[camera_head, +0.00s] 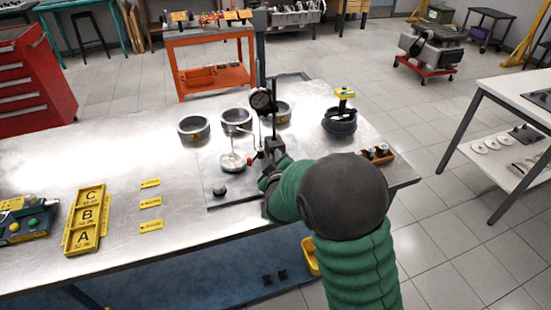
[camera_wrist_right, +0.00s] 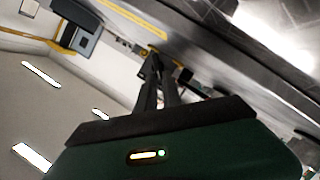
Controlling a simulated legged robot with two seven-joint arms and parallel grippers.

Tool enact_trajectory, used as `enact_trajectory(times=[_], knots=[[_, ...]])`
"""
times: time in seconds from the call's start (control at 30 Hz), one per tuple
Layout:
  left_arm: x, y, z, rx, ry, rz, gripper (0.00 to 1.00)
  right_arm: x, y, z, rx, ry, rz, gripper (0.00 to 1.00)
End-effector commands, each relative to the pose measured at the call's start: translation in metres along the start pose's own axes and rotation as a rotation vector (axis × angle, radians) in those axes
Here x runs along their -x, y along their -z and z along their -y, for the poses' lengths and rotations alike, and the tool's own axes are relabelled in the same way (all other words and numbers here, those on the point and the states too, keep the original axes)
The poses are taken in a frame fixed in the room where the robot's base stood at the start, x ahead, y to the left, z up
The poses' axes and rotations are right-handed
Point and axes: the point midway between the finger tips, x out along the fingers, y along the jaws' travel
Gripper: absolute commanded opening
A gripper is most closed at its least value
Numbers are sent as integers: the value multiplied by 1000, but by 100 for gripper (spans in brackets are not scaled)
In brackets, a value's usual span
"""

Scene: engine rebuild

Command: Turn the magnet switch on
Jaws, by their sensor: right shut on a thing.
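The dial gauge (camera_head: 262,101) stands upright on its dark post above a magnetic base (camera_head: 273,147), on a grey plate on the metal table. A small red part (camera_head: 250,160) shows at the left of the base. My right gripper (camera_head: 271,172) is at the near side of the base and shut on a part of it, seemingly the magnet switch; the fingers hide the exact grip. In the right wrist view the fingers (camera_wrist_right: 155,78) are close together around a small dark thing. My left gripper is not in view.
Several metal rings, one of them (camera_head: 194,127), stand behind the plate (camera_head: 215,190). A dark cylinder with a yellow-topped tool (camera_head: 342,117) is to the right. A yellow A-B-C tray (camera_head: 86,219) and yellow labels lie left. The table between is clear.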

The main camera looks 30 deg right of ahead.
Motion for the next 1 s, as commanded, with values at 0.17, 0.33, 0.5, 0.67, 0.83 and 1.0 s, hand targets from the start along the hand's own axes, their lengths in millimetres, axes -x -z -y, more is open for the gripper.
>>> enact_trajectory(times=[0.17,0.33,0.5,0.67,0.83,1.0], knots=[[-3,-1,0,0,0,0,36,0,-8,3,-73,39,19,0],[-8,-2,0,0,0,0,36,0,-10,1,-192,86,20,0],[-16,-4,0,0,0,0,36,-1,-12,-1,-336,146,20,0],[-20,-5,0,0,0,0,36,-1,-12,-4,-474,204,22,0],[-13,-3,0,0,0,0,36,-1,-12,-8,-624,266,25,0],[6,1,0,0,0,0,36,0,-11,-12,-775,329,28,0]])
